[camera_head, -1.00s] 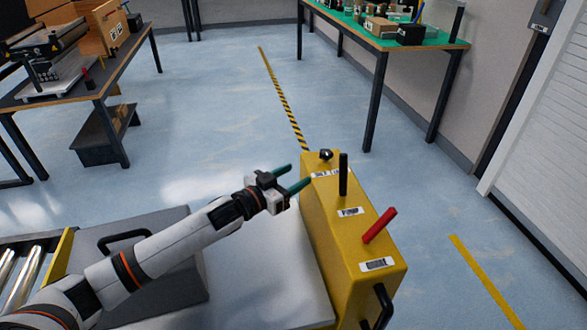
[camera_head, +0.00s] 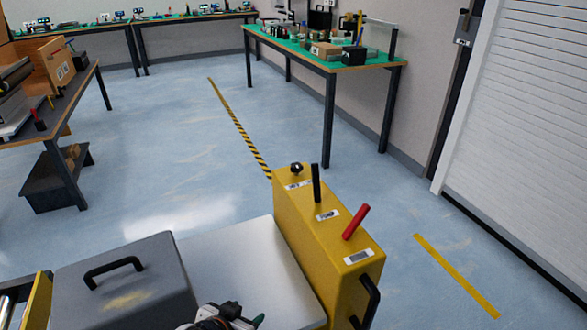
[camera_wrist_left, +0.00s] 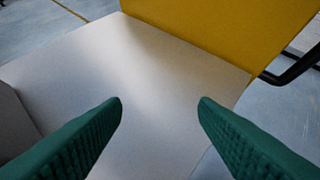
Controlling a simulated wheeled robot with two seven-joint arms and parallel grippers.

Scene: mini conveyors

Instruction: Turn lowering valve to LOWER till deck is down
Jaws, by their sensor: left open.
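A yellow control box (camera_head: 330,260) stands at the right end of a pale flat deck (camera_head: 245,262). On its top are a black round knob (camera_head: 297,168), an upright black lever (camera_head: 316,184) and a tilted red lever (camera_head: 356,221), each beside a white label too small to read. I cannot tell which one is the lowering valve. My left gripper (camera_head: 240,320) shows only partly at the bottom edge, well short of the controls. In the left wrist view its green fingers (camera_wrist_left: 160,103) are apart and empty above the deck, with the box's yellow side ahead. My right gripper is out of view.
A grey case (camera_head: 125,290) with a black handle sits on the left of the deck. A black handle (camera_head: 368,300) is on the box's near end. A green-topped table (camera_head: 330,63) with several items stands beyond. Open floor lies around.

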